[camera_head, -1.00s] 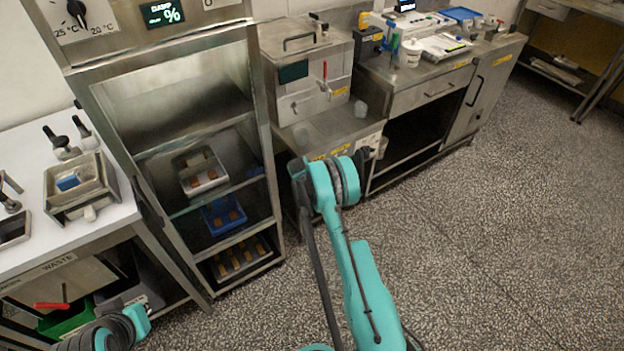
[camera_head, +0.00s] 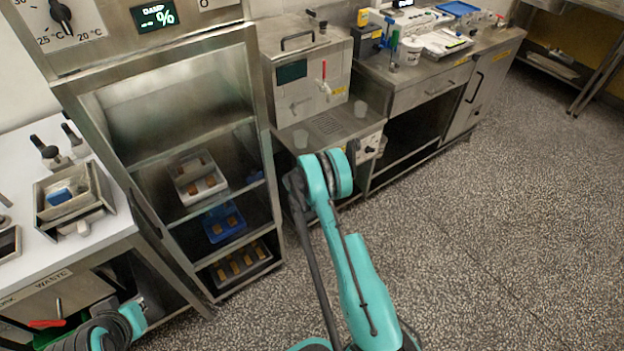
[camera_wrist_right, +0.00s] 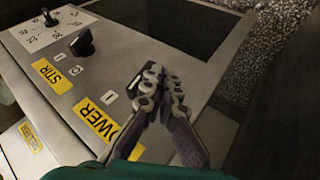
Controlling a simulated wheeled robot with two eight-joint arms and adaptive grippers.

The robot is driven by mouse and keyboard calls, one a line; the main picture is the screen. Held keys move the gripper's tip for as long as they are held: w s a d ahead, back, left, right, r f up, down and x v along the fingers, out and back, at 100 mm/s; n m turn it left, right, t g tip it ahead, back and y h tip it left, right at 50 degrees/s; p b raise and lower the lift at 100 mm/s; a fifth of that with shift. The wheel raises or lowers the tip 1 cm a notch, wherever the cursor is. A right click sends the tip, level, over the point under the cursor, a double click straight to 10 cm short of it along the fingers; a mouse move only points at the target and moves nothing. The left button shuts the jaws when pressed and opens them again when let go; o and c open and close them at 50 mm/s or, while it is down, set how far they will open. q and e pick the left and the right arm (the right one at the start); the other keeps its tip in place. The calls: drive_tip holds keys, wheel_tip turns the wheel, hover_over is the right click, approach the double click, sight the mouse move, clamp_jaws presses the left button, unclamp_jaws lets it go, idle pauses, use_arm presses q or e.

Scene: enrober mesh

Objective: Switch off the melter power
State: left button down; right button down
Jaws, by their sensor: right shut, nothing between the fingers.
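The steel melter (camera_head: 345,75) with a tap and a drip tray stands at the back centre in the head view. Its front control panel (camera_head: 369,147) shows right of my right arm. In the right wrist view the panel carries a yellow POWER label (camera_wrist_right: 97,121), a yellow STIR label (camera_wrist_right: 52,76) and a black STIR knob (camera_wrist_right: 83,43). My right gripper (camera_wrist_right: 160,82) is shut and empty, its fingertips at the panel beside the POWER label. A dark part shows behind the fingers; the fingers largely hide the power switch, and its setting and contact are unclear.
A steel cabinet (camera_head: 160,160) with trays on shelves stands left of the melter. A white-topped bench (camera_head: 20,165) is at far left. A counter (camera_head: 430,75) with small items is right of the melter. The speckled floor at right is clear.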

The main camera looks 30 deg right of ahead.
drive_tip(key=shift+d+f, duration=0.1)
drive_tip(key=shift+f, duration=0.3)
idle(1.5)
drive_tip(key=shift+d, duration=0.2)
drive_tip(key=shift+r, duration=0.1)
drive_tip(key=shift+d+r, duration=0.1)
drive_tip(key=shift+r, duration=0.65)
drive_tip(key=v, duration=1.2)
drive_tip(key=shift+a, duration=0.25)
drive_tip(key=shift+w+f, duration=0.1)
